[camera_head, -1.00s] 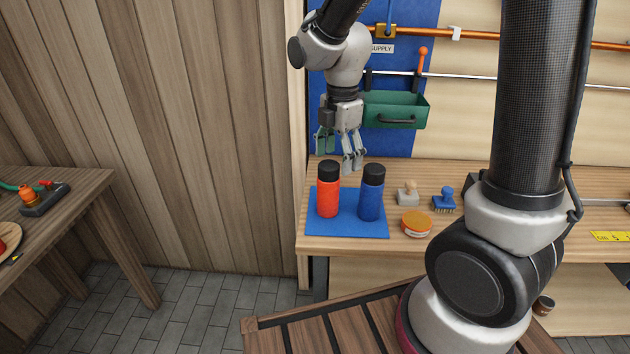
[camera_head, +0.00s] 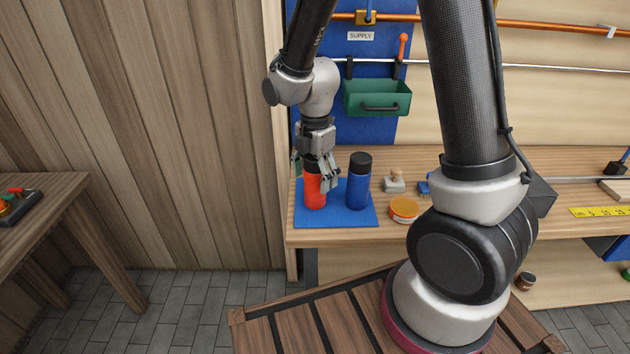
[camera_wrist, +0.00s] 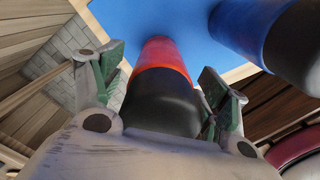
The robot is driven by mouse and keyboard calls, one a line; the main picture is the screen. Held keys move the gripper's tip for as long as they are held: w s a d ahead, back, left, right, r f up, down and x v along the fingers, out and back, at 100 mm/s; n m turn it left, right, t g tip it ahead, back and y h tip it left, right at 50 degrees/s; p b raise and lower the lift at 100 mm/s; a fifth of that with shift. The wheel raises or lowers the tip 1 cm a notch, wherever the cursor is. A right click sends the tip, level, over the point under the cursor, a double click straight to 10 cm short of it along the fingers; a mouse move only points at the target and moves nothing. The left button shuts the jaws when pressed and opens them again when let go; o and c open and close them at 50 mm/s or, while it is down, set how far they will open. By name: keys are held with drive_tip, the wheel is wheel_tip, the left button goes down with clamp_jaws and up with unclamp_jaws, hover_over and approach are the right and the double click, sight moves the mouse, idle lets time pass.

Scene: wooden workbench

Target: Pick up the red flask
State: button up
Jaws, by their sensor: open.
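The red flask (camera_head: 314,192) with a black cap stands upright at the left of the blue mat (camera_head: 338,221) on the workbench. The blue flask (camera_head: 357,188) stands just right of it. My gripper (camera_head: 321,177) is open and above the red flask, its fingers reaching down around the cap, partly hiding it. In the wrist view, the red flask (camera_wrist: 162,55) and its black cap lie between my two fingers (camera_wrist: 162,85), with visible gaps beside them. The blue flask (camera_wrist: 262,38) is close on the right finger's side in that view.
A stamp (camera_head: 394,183) and an orange-lidded tin (camera_head: 404,209) sit right of the mat. A green bin (camera_head: 377,98) hangs on the blue back panel above. A second table (camera_head: 45,230) stands at the left.

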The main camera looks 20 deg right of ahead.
drive_tip(key=shift+c, duration=0.2)
drive_tip(key=c, duration=1.2)
